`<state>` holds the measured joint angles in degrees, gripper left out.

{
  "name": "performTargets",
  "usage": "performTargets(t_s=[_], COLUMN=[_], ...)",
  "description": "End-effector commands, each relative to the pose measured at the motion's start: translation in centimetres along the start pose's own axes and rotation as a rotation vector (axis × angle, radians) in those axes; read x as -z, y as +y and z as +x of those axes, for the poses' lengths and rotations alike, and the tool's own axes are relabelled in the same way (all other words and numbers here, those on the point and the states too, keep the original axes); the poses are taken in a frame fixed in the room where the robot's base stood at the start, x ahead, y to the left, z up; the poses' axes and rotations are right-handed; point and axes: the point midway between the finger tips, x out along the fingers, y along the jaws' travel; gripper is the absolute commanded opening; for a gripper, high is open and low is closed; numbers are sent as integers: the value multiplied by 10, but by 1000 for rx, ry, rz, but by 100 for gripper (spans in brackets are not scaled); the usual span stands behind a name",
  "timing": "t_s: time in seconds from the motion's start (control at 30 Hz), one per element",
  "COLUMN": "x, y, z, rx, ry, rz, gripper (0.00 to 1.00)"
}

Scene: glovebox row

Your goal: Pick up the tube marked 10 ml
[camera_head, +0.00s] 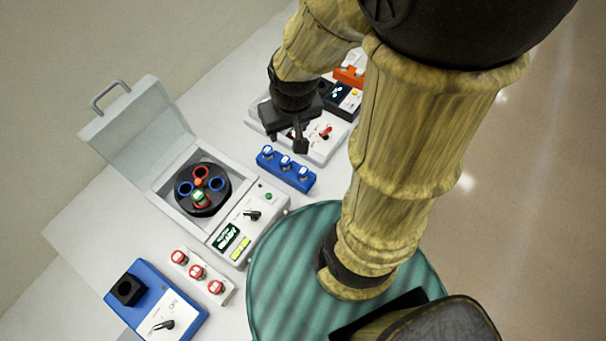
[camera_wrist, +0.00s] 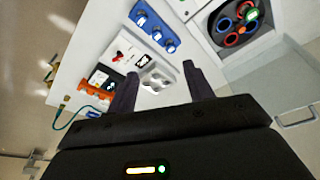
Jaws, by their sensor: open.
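Three blue-and-white-capped tubes stand in a blue rack (camera_head: 286,171), which also shows at the top of the wrist view (camera_wrist: 152,24). Three red-capped tubes stand in a white rack (camera_head: 228,291) at the lower left. A green-capped tube (camera_head: 199,197) sits in the rotor of the open centrifuge (camera_head: 158,198). Volume marks are too small to read, so I cannot tell which tube says 10 ml. My gripper (camera_head: 284,140) is open and empty, above the white device beyond the blue rack. Its two fingers show apart in the wrist view (camera_wrist: 158,84).
The centrifuge's lid (camera_head: 135,135) stands raised at the back. A blue device with a black block (camera_head: 160,305) is at the lower left. White, dark and orange devices (camera_head: 348,75) stand at the far end, partly behind my arm. Some bare bench shows left of the centrifuge.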

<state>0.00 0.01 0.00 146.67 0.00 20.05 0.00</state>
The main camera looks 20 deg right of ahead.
Motion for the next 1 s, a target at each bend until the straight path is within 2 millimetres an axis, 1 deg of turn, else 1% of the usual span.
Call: performTargets(t_s=[0.07, 0.17, 0.3, 0.43, 0.5, 0.77, 0.83, 0.87, 1.0], x=[0, -3, -9, -14, -14, -14, -14, -14, -14], y=[0, 0, 0, 0, 0, 0, 0, 0, 0], z=[2, 14, 40, 58, 61, 58, 58, 58, 58], rx=[0, 0, 0, 0, 0, 0, 0, 0, 0], ry=[0, 0, 0, 0, 0, 0, 0, 0, 0], rz=[0, 0, 0, 0, 0, 0, 0, 0, 0], gripper=[52, 52, 52, 52, 52, 52, 38, 36, 36])
